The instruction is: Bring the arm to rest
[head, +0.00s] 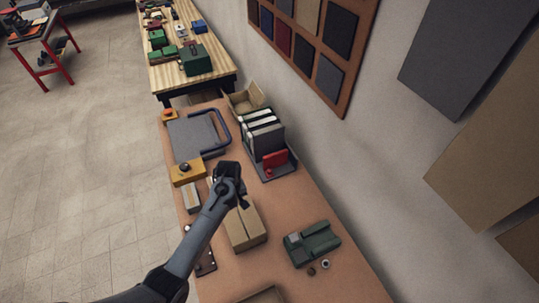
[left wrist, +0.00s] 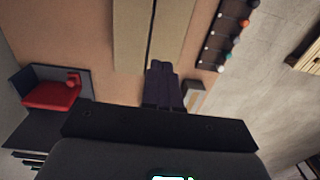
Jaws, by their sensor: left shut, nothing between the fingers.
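My left arm reaches in from the bottom left of the head view. My left gripper (head: 242,202) is over the brown workbench (head: 325,280), at the far end of a closed cardboard box (head: 245,230). In the left wrist view its dark fingers (left wrist: 163,72) are together and empty, in front of the box (left wrist: 133,35). I cannot tell whether they touch the box. My right gripper is not in view.
A bookend with binders (head: 262,135) and a red item (head: 276,158) stand along the wall side. A yellow box (head: 187,172), a dark strip with knobs (head: 205,262) and a green device (head: 312,244) are nearby.

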